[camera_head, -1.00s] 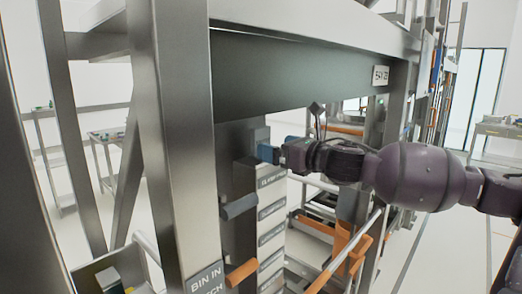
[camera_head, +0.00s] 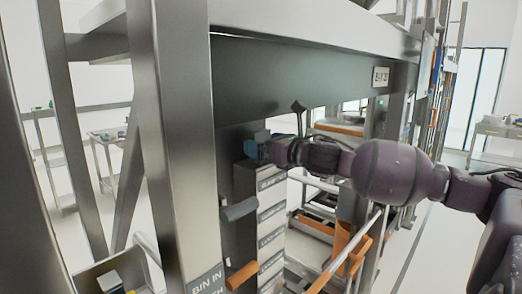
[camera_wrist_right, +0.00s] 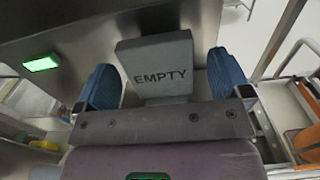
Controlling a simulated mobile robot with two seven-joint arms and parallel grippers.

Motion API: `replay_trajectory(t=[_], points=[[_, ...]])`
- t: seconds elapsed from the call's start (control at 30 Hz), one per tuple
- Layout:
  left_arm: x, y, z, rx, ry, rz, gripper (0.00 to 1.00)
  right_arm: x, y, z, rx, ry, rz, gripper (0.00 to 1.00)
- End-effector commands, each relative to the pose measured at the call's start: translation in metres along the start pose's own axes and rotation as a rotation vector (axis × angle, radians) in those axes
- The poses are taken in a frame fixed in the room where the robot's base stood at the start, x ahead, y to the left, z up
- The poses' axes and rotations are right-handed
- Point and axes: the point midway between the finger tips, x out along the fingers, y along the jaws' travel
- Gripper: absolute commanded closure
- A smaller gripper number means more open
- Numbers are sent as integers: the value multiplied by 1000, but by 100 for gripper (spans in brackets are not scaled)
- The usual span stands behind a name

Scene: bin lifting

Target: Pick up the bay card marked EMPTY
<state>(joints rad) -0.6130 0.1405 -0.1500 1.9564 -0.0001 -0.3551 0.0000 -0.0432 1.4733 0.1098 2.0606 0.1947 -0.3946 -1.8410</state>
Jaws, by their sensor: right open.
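The grey bay card marked EMPTY (camera_wrist_right: 158,62) stands in the right wrist view with its lettering facing my camera. My right gripper (camera_wrist_right: 163,74) is open, with one blue finger on each side of the card and visible gaps between fingers and card. In the head view my right gripper (camera_head: 257,150) is at the top of a grey rack (camera_head: 271,215) with several labelled slots. The card is mostly hidden behind the gripper there. My left gripper is not in view.
A green light (camera_wrist_right: 42,63) shows in the wrist view.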

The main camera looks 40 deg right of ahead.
Motion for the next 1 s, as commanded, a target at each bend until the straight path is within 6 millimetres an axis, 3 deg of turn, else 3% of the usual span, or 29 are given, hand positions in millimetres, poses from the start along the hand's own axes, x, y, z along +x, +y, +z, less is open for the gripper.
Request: replay_trajectory(t=[0.23,0.57,0.9,1.0], points=[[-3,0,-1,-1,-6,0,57,13,0,1,2,0,1,4],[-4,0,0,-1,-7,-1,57,15,0,0,0,1,0,4],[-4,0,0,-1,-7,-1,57,15,0,0,0,1,1,56],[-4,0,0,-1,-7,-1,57,15,0,0,0,0,1,59]])
